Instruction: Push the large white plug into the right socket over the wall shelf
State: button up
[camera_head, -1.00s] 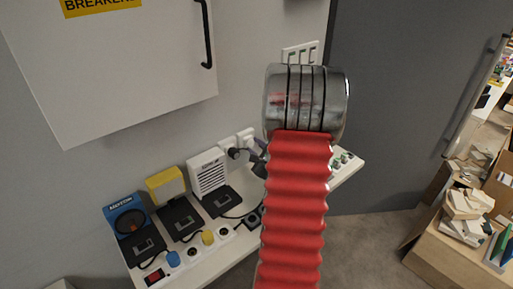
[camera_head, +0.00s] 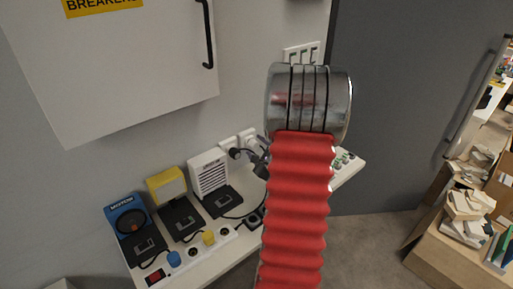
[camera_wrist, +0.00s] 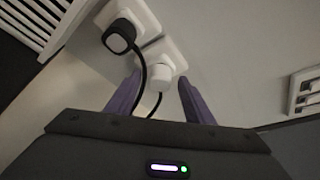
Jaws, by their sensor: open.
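The large white plug (camera_wrist: 160,77) is at the right socket (camera_wrist: 165,52) in the wrist view, with a black cable hanging from it. Whether it is fully seated cannot be told. My gripper (camera_wrist: 160,80) is open, its purple fingers on either side of the white plug, with visible gaps. The left socket (camera_wrist: 138,12) holds a black plug (camera_wrist: 119,36). In the head view, the black plug (camera_head: 235,153) shows over the wall shelf (camera_head: 208,258); my arm hides most of my gripper.
A power strip with a blue plug (camera_head: 173,258) and a yellow plug (camera_head: 208,237) lies along the shelf. A blue device (camera_head: 125,213), a yellow one (camera_head: 166,184) and a white louvred one (camera_head: 208,172) stand behind. A white cabinet (camera_head: 110,70) hangs above left. Switches (camera_wrist: 305,92) are at right.

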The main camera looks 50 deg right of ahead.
jog(key=v, duration=1.3)
jog(key=shift+a, duration=0.1)
dwell(0.3)
